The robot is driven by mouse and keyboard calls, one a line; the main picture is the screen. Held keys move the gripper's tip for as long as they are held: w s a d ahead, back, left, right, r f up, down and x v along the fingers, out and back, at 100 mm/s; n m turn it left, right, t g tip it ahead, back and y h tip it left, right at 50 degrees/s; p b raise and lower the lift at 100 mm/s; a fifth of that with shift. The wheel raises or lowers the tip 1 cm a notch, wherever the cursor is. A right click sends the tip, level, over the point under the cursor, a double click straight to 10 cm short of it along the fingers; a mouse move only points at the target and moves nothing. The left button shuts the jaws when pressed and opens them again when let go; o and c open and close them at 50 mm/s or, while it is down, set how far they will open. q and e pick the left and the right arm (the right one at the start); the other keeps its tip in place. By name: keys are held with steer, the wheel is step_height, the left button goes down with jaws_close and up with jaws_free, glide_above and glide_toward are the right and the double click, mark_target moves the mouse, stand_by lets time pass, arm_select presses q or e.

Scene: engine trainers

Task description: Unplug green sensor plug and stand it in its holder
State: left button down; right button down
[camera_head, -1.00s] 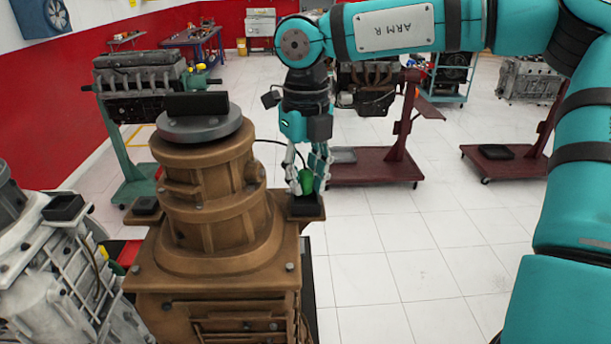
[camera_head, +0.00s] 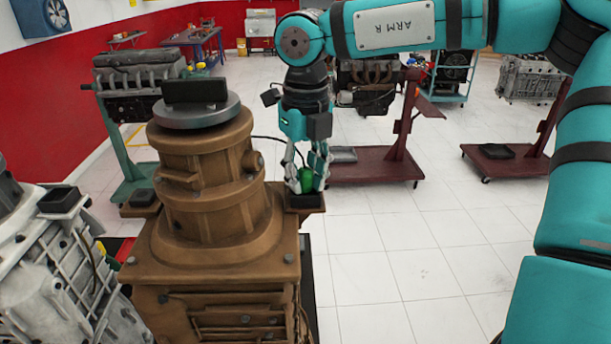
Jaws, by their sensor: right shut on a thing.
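The green sensor plug (camera_head: 306,177) is between the fingers of my right gripper (camera_head: 307,183), which is shut on it. The plug is at the black holder (camera_head: 304,201) on a ledge at the right of the brown engine housing (camera_head: 205,190). The fingers cover part of the plug, so I cannot tell whether it is seated in the holder or just above it. A thin black cable (camera_head: 268,138) runs from behind the housing toward the plug. My left gripper is not in view.
A black block (camera_head: 195,91) sits on the grey disc (camera_head: 197,112) on top of the housing. A pale grey engine (camera_head: 50,260) stands at the left. Engine stands, one dark red (camera_head: 375,168), are behind. The tiled floor at right is clear.

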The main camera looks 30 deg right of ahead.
steer(key=shift+s+f, duration=0.2)
steer(key=shift+f, duration=0.2)
steer(key=c, duration=1.5)
jaws_free()
steer(key=o, duration=0.4)
steer(key=shift+w+f, duration=0.1)
steer(key=shift+f, duration=0.05)
step_height(320, 180, up, 11)
steer(key=shift+w+a+r, duration=0.1)
steer(key=shift+r, duration=0.55)
steer(key=shift+w, duration=0.1)
